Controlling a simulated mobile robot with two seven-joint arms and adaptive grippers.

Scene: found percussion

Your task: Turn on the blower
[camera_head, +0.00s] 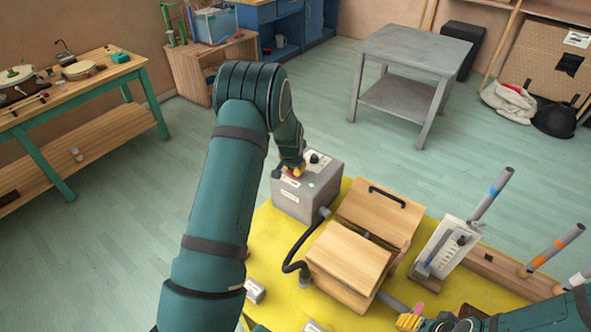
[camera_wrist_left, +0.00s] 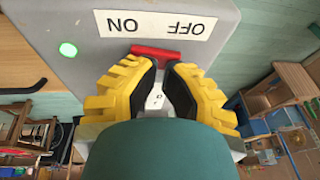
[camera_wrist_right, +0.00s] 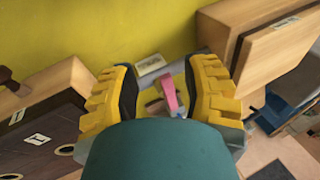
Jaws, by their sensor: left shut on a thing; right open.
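The blower is a grey box (camera_head: 306,195) on the yellow surface, with a black knob and labels on it. In the left wrist view its panel (camera_wrist_left: 45,18) carries an upside-down ON/OFF label (camera_wrist_left: 155,25), a red switch (camera_wrist_left: 155,53) below the label and a bright green light (camera_wrist_left: 68,49) on the ON side. My left gripper (camera_head: 292,171) is at the panel, its yellow fingers (camera_wrist_left: 160,68) closed in around the red switch; the fingers partly hide it. My right gripper (camera_wrist_right: 165,72) is open, low at the front right, away from the blower.
A black hose (camera_head: 290,255) runs from the blower to a wooden box (camera_head: 348,262) beside it. A pink piece (camera_wrist_right: 169,94) shows beyond my right fingers. A grey panel with a lever (camera_head: 445,248) and upright tubes (camera_head: 495,193) stand right. Floor behind is clear up to a grey table (camera_head: 415,48).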

